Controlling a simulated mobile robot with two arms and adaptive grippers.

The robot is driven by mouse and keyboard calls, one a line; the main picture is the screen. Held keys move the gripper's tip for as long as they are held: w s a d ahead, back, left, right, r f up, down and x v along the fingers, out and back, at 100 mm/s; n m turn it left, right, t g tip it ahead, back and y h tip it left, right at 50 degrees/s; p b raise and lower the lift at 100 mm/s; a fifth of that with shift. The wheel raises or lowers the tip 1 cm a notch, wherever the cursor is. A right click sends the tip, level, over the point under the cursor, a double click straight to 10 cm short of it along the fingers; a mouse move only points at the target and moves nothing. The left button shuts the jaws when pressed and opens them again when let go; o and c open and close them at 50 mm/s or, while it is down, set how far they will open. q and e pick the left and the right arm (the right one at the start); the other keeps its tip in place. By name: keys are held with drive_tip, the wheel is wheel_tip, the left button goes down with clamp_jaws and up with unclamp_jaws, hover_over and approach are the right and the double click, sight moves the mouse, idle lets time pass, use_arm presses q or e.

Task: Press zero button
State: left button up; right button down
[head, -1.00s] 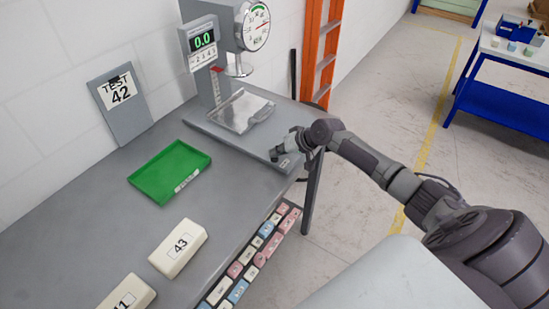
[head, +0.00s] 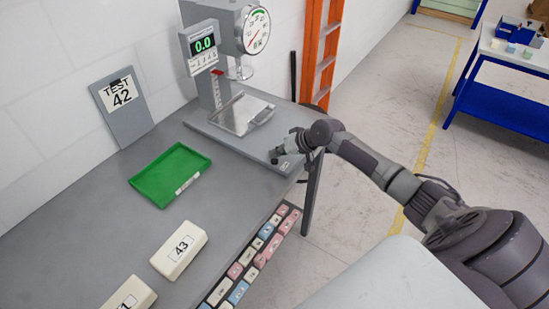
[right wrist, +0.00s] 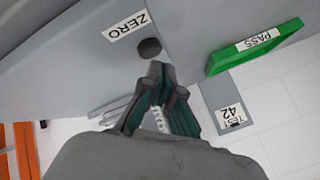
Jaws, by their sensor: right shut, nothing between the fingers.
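The zero button is a dark round knob (right wrist: 149,48) on the grey base, next to a white ZERO label (right wrist: 127,25) in the right wrist view. My right gripper (right wrist: 156,68) is shut and empty, its fingertips just beside the button in the picture. Whether they touch it I cannot tell. In the head view my right gripper (head: 277,157) is over the front right corner of the tester's base, and it hides the button there. The tester's display (head: 204,44) reads 0.0. My left gripper is not in view.
The tester's plate (head: 241,114) stands behind the gripper, below the round dial (head: 256,30). An orange ladder (head: 322,55) stands behind.

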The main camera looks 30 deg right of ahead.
sight(276, 161)
drive_tip(key=shift+r, duration=0.25)
wheel_tip(276, 161, up, 5)
drive_tip(key=p, duration=0.4)
drive_tip(key=shift+p, duration=0.3)
drive_tip(key=shift+f, duration=0.1)
idle(0.5)
